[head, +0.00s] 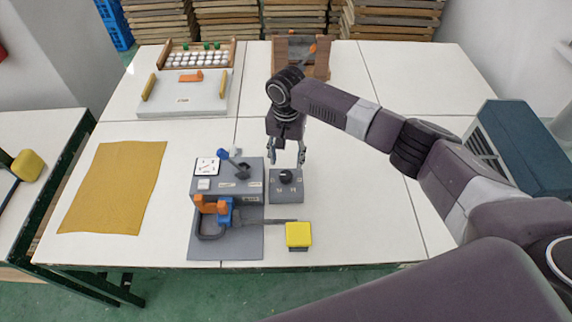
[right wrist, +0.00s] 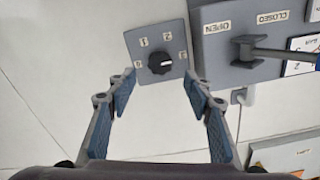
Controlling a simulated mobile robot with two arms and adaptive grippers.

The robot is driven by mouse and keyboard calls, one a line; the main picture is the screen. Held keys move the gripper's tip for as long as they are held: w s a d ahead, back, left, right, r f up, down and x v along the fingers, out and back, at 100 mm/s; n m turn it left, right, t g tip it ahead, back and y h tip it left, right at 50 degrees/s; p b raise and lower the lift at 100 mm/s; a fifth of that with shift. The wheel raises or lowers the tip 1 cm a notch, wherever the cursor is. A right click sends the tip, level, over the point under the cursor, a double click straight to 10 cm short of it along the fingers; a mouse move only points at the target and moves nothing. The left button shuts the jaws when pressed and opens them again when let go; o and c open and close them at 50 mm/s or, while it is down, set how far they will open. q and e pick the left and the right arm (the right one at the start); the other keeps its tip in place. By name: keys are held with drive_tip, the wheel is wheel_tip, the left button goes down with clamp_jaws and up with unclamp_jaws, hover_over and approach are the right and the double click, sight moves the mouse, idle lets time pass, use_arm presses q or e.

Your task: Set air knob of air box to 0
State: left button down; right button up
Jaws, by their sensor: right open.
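The black air knob (head: 286,177) sits on a small grey plate (head: 284,196) with white number labels, beside the grey air box (head: 228,184). The knob (right wrist: 160,63) also shows in the right wrist view, on its plate (right wrist: 142,78). A light mark on it faces roughly the right-hand label there; I cannot read that number surely. My right gripper (head: 287,158) is open and empty above the knob's far side. In the right wrist view its fingertips (right wrist: 157,82) stand apart on either side of the plate's near edge, not touching the knob. My left gripper is not in view.
The air box carries a gauge (head: 206,166) and a blue-handled lever (head: 233,162). A yellow block (head: 298,233) stands in front. An ochre cloth (head: 115,185) lies left. A pale tray (head: 185,95) and wooden racks are behind. The tabletop right of the knob is clear.

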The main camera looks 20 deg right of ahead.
sight(286, 174)
drive_tip(key=f, duration=0.4)
drive_tip(key=shift+s+a+p, duration=0.1)
drive_tip(key=shift+s+p, duration=0.2)
drive_tip(key=shift+w+f, duration=0.3)
drive_tip(key=shift+f, duration=0.65)
drive_tip(key=shift+s+f, duration=0.1)
drive_tip(key=c, duration=1.2)
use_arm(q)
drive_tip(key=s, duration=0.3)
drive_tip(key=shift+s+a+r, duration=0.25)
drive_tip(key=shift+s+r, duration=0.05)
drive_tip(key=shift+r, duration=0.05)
use_arm(e)
drive_tip(key=shift+o, duration=0.2)
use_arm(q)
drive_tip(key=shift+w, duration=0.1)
